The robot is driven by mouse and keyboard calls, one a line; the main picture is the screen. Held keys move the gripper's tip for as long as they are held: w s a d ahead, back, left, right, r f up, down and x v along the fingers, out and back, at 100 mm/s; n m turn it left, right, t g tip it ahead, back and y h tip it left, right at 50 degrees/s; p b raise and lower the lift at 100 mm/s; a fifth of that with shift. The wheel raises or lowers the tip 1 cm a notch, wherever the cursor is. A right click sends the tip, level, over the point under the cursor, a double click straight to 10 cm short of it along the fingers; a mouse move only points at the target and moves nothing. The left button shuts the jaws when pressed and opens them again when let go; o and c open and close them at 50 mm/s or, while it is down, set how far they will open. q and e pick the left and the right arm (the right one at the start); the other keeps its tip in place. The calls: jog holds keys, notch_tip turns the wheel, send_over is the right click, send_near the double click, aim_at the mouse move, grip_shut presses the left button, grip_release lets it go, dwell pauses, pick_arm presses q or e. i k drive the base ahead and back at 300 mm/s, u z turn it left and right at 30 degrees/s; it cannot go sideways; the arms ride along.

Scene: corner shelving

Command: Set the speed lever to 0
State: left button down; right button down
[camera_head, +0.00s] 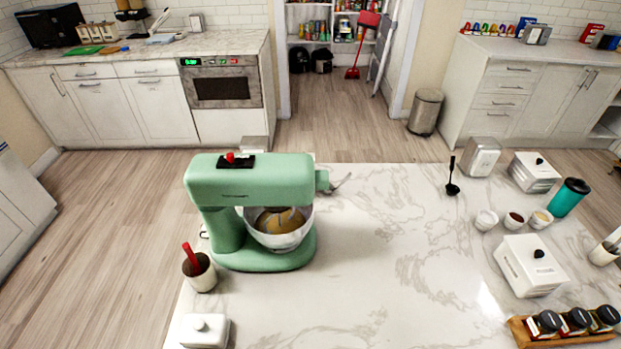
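A green stand mixer (249,206) stands at the left end of the marble island. Its head is lowered over a metal bowl (292,238) that holds something yellow-brown. On top of the head is a black plate with a red knob (230,157), which looks like the speed lever. The lever's setting is too small to read. Neither of my grippers is in view.
A cup with a red-handled tool (200,272) and a white lidded dish (205,331) stand near the mixer. White canisters (529,265), small bowls (515,221), a teal tumbler (569,197) and a jar rack (564,327) fill the right side. The island's middle (400,260) is clear.

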aim_at(230, 158)
jog(key=z, duration=0.05)
jog(key=k, duration=0.85)
jog(key=z, duration=0.65)
jog(key=k, duration=1)
jog(key=z, duration=0.9)
jog(key=i, duration=1.45)
jog(key=u, duration=1.15)
jog(key=i, duration=0.3)
jog(key=u, duration=0.25)
